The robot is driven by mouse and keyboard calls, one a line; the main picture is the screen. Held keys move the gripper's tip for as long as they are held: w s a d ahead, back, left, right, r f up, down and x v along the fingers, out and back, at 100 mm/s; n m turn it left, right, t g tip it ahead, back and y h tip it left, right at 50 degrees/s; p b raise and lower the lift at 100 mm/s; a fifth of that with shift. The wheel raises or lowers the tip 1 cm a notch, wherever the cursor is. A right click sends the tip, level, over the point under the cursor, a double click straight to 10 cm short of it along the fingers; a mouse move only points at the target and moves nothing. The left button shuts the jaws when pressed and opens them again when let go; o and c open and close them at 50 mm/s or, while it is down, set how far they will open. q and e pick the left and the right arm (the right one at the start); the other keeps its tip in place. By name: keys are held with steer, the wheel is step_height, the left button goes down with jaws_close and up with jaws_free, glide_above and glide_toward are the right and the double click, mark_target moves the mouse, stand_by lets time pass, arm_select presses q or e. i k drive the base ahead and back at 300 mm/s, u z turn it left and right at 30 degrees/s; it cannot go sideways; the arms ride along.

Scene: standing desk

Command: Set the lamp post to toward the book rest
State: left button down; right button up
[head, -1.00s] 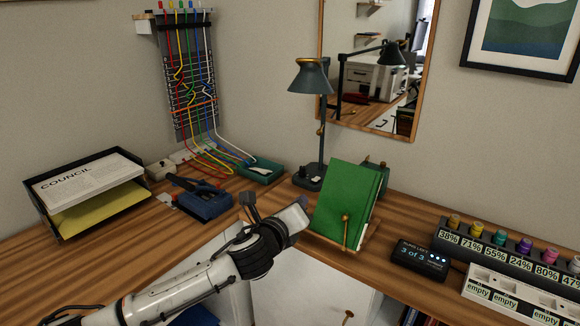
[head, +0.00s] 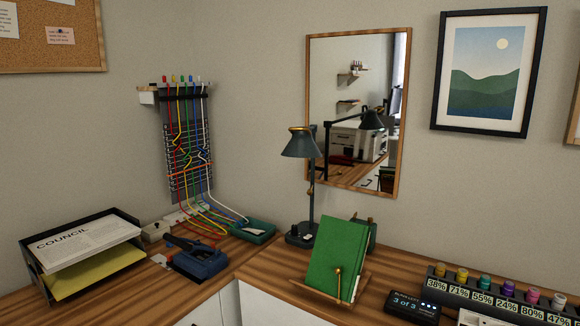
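The desk lamp (head: 300,144) has a dark grey shade on a thin post (head: 312,196) that rises from a dark base (head: 302,236) at the back of the desk, near the corner. Its shade hangs to the left of the post's top. The book rest (head: 328,297) is a wooden stand in front and to the right of the lamp, and a green book (head: 338,258) leans on it, covering part of it. Neither of my grippers shows in the head view now.
A paper tray (head: 38,284) stands at the left. A dark blue tool (head: 198,260) and a green tray (head: 252,232) lie left of the lamp. A small display box (head: 412,306) and a rack of paint pots (head: 478,286) stand at the right. A mirror (head: 402,120) hangs behind.

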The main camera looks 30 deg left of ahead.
mark_target(311, 192)
steer(key=z, duration=0.45)
steer(key=k, duration=1)
steer(key=u, duration=0.5)
steer(key=i, duration=0.7)
steer(key=u, duration=0.5)
